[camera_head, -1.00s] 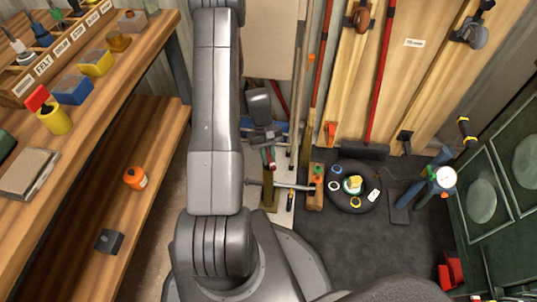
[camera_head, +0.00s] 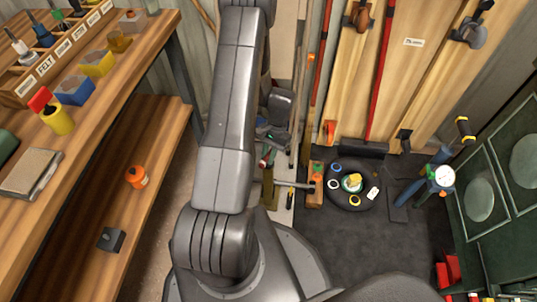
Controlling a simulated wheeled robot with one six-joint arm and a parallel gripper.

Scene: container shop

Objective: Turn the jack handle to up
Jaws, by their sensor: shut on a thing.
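My gripper (camera_head: 267,157) is small in the picture, right of my forearm and low beside the wall boards. It is shut on a small part with red and green showing at its fingertips, which appears to be the jack handle. My forearm and wrist hide much of it, so the handle's exact angle is hard to tell. Just below stands an olive upright piece (camera_head: 268,187). A grey horizontal bar (camera_head: 300,186) runs from near it to a wooden block (camera_head: 315,190) with orange and green on top.
A wooden workbench (camera_head: 160,75) with a lower shelf stands at left. Right of the block lies a black round tray (camera_head: 345,200) with small rings. A blue tool with a dial (camera_head: 440,178) and green cabinet (camera_head: 510,185) stand at right. Long red bars lean on the back boards.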

